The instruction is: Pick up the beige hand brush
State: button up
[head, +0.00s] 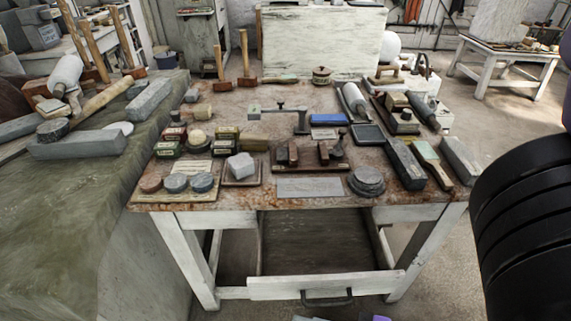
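A brush-like tool with a pale greenish-beige head (425,151) and a thin handle lies near the right edge of the worktable (235,193), in the head view. It lies between a dark grey sharpening stone on its left and a grey stone block on its right. It is the closest match to the beige hand brush, but it is small and I cannot be sure. A large black ribbed part of my arm fills the right edge of the picture, apart from the tool.
The dark grey stone (404,164) and the grey block (460,160) closely flank the tool. A round grey stone (366,181) sits near the front edge. An open drawer (325,286) juts out below the table. A stone-topped bench (70,215) stands left.

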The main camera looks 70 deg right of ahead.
aim_at(258, 142)
jog(key=k+j+z, duration=0.1)
jog(key=z, duration=0.25)
jog(key=k+j+z, duration=0.1)
jog(key=z, duration=0.25)
jog(key=k+z, duration=0.2)
jog(key=z, duration=0.15)
